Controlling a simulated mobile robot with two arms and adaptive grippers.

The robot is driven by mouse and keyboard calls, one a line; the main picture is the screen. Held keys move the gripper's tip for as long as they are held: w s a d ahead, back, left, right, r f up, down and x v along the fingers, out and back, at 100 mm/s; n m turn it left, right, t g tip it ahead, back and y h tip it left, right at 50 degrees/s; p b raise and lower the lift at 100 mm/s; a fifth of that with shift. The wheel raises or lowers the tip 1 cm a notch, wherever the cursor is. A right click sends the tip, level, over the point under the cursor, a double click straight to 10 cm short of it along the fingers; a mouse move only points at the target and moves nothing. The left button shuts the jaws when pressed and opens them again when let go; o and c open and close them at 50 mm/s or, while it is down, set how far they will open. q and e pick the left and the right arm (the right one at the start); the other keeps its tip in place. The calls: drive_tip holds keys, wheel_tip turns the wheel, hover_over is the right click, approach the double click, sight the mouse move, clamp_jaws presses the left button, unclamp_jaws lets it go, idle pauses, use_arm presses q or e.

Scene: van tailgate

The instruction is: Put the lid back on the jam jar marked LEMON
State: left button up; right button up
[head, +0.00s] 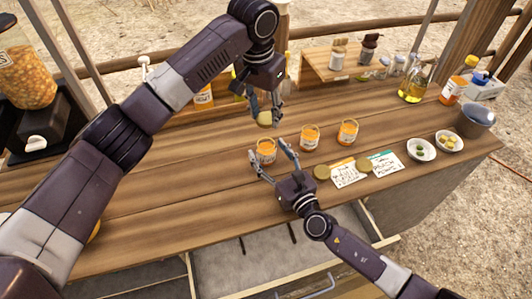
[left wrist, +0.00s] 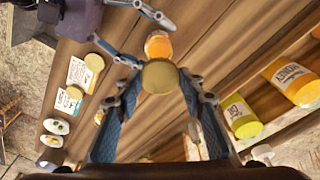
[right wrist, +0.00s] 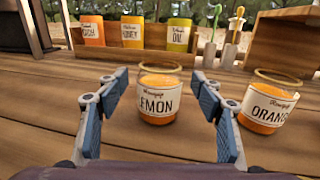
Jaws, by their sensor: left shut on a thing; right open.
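The jam jar marked LEMON (right wrist: 158,104) stands upright and open on the counter, orange inside. It shows in the head view (head: 266,152) and in the left wrist view (left wrist: 158,45). My right gripper (right wrist: 160,88) is open, with one finger on each side of the LEMON jar and visible gaps. My left gripper (head: 264,117) is shut on a round gold lid (left wrist: 160,76), held above the counter just beyond the LEMON jar in the head view. Two more gold lids (head: 321,172) (head: 364,164) lie by the printed cards.
An open ORANGE jar (right wrist: 266,108) stands right of the LEMON jar, and a third open jar (head: 348,132) is further right. Printed cards (head: 383,161) and small bowls (head: 449,141) lie to the right. Labelled containers (right wrist: 131,34) stand in a rack behind.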

drive_tip(key=shift+x, duration=0.8)
clamp_jaws()
use_arm(q)
drive_tip(key=shift+f, duration=2.45)
